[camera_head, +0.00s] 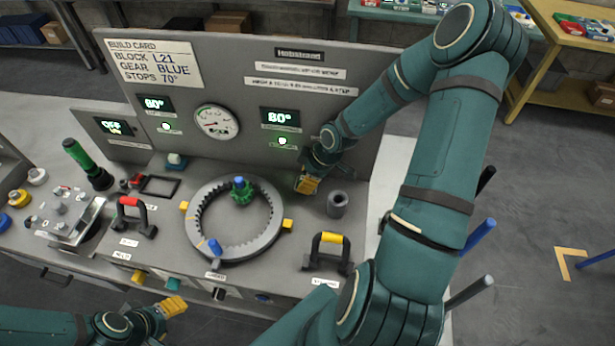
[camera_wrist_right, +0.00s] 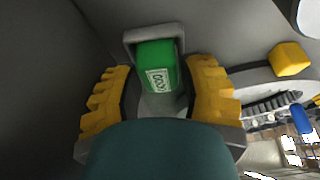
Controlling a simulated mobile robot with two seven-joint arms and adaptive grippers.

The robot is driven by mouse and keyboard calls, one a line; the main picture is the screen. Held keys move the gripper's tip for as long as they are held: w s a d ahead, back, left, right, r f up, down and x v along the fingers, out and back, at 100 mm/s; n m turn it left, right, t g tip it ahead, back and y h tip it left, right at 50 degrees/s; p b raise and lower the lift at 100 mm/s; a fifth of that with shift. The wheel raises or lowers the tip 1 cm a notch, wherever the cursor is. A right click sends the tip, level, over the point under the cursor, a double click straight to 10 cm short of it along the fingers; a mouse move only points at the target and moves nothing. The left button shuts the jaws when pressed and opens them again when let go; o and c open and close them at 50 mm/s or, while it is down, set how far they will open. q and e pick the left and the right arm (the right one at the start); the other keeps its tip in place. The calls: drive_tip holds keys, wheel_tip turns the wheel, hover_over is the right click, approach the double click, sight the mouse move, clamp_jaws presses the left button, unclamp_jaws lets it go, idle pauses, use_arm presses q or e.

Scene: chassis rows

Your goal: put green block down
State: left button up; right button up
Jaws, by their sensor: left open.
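The green block (camera_wrist_right: 157,66) shows in the right wrist view with a white printed label, too blurred to read. It sits within a grey frame-like holder (camera_wrist_right: 135,37). My right gripper (camera_wrist_right: 160,72) has its yellow fingers on either side of the block, with a visible gap to each finger. In the head view my right gripper (camera_head: 307,184) is low in front of the upright panel, behind the ring; I cannot make out the block there. My left gripper (camera_head: 172,306) is open and empty at the bench's front edge, lower left.
A grey toothed ring (camera_head: 272,236) with yellow tabs holds a green gear (camera_head: 242,196). A grey cylinder (camera_head: 337,204) stands right of my right gripper. Handles with red (camera_head: 130,203) and yellow (camera_head: 331,238) grips flank the ring. The panel (camera_head: 345,60) rises behind.

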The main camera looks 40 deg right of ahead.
drive_tip(key=shift+s+d+r, duration=0.1)
drive_tip(key=shift+r, duration=0.35)
drive_tip(key=p+v, duration=0.2)
drive_tip(key=v, duration=0.2)
drive_tip(key=shift+s+d+r, duration=0.1)
drive_tip(key=shift+r, duration=0.2)
drive_tip(key=v, duration=0.6)
drive_tip(key=shift+r, duration=0.3)
